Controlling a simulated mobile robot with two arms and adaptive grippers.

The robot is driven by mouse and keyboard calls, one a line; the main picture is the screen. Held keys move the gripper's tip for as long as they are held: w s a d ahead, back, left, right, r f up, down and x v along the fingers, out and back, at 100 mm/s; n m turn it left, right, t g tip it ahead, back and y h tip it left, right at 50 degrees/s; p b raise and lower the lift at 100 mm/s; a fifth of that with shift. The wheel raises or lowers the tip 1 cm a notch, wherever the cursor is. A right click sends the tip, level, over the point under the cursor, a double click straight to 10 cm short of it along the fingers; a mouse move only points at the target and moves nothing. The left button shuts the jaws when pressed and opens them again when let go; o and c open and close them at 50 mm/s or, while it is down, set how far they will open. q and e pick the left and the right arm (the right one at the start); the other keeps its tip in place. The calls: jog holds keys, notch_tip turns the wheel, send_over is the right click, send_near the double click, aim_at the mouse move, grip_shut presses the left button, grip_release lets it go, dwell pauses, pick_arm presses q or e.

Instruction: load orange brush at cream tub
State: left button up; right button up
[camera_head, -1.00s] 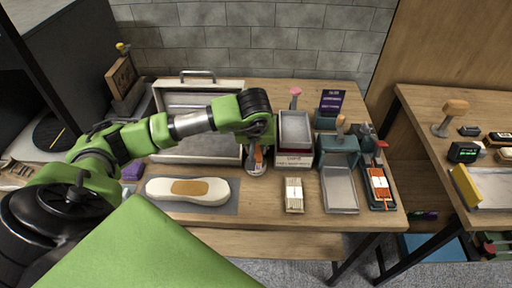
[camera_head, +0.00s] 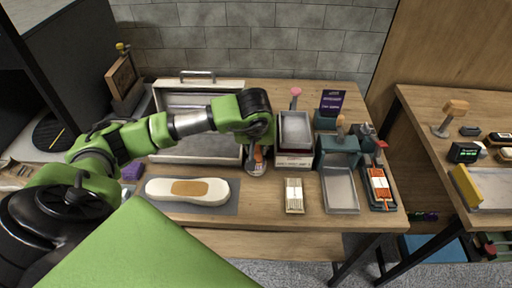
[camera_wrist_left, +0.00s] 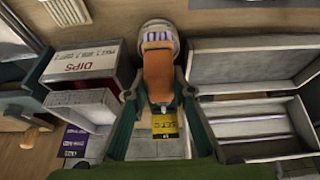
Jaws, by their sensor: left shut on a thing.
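My left gripper (camera_head: 257,146) is shut on the orange brush (camera_wrist_left: 158,78) in the middle of the bench. In the left wrist view the orange handle lies between the two fingers (camera_wrist_left: 158,97). The brush's far end is at the round, pale cream tub (camera_wrist_left: 157,28), which also shows just below the gripper in the head view (camera_head: 256,168). Whether the bristles touch the cream is not clear. In the head view the gripper and arm hide most of the brush. My right gripper is in neither view.
Right of the tub stand a box with a grey tray on top (camera_head: 295,130) and a teal holder (camera_head: 340,152). A metal tray (camera_head: 190,153) lies behind my arm. A cream shoe-shaped piece (camera_head: 165,189) lies on a grey mat (camera_head: 228,208) at front left.

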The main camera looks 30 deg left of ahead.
pick_arm(q)
jog(key=shift+f, duration=0.1)
jog(key=shift+r+p, duration=0.7)
jog(key=shift+r, duration=0.55)
jog(key=shift+r+p, duration=1.15)
jog(key=shift+r, duration=1.2)
